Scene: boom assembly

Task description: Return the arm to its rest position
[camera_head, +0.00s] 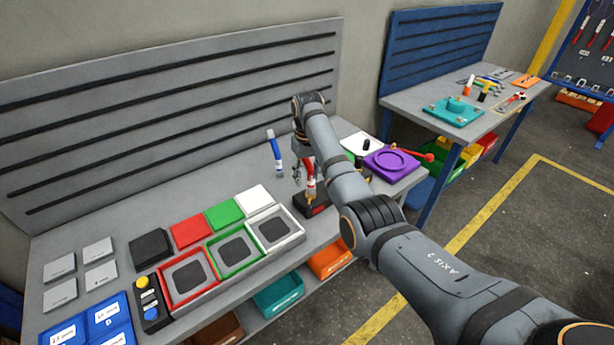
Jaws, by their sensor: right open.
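My right arm (350,190) reaches in from the lower right over the grey workbench (215,180). My right gripper (297,178) hangs below the wrist, near the back right of the bench. It is small in the view and partly behind the arm; it is open, and I see nothing held in it. A red upright tool (310,187) with a black and red base (316,207) stands close beside it; I cannot tell whether they touch. A blue and white marker-like item (275,151) is just left of the gripper. My left gripper is not in view.
Red, green and white trays (162,308) line the front of the bench. A purple round fixture (391,162) is right of the arm, with a red-ended handle (426,157). A grey slatted panel (170,105) rises behind. Floor is open at the right.

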